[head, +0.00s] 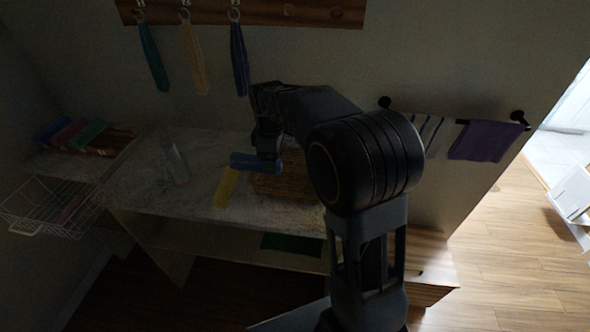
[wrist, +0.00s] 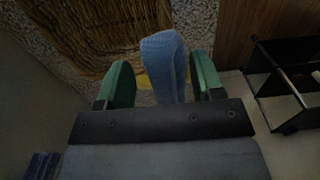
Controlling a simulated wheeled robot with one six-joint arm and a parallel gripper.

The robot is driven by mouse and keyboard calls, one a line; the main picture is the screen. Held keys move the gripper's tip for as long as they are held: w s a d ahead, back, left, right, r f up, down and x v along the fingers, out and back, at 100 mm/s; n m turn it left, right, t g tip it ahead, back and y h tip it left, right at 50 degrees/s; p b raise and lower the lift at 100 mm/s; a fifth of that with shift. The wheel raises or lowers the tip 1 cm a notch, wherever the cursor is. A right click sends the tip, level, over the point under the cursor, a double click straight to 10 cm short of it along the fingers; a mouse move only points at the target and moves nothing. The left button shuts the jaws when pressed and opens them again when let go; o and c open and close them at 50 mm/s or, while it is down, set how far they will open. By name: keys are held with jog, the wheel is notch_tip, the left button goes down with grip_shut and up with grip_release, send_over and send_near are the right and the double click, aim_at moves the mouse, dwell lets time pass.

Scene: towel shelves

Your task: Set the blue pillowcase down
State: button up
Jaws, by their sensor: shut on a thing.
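The blue pillowcase (head: 243,162) is a folded blue cloth held above the countertop (head: 140,182). It also shows in the wrist view (wrist: 163,68), standing up between the two green fingers. My gripper (head: 267,152) is shut on it; in the wrist view my gripper (wrist: 164,82) has one finger on each side of the cloth. A brown woven basket (head: 290,188) lies below and to the right of the pillowcase. The basket also shows at the top of the wrist view (wrist: 90,25). My arm hides part of the basket and counter.
A yellow cloth (head: 226,188) lies on the counter just below the pillowcase. A clear bottle-like object (head: 177,163) stands left of it. Folded cloths (head: 88,134) and a wire basket (head: 45,213) are at the far left. A purple towel (head: 485,141) hangs on a bar at right.

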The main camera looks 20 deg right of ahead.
jog(key=d+f, duration=0.2)
jog(key=d, duration=0.2)
jog(key=w+d+f+p, duration=0.1)
jog(key=d+f, duration=0.2)
jog(key=w+d+f, duration=0.1)
jog(key=d+f, duration=0.2)
jog(key=d, duration=0.1)
jog(key=shift+w+d+f+p, duration=0.15)
jog(key=shift+w+d+p, duration=0.1)
jog(key=shift+d+p, duration=0.1)
jog(key=shift+d+f, duration=0.15)
jog(key=shift+f, duration=0.1)
jog(key=shift+d+f, duration=0.15)
jog(key=shift+f, duration=0.8)
jog(key=shift+d+f, duration=0.15)
jog(key=shift+f, duration=0.75)
jog(key=shift+f, duration=0.1)
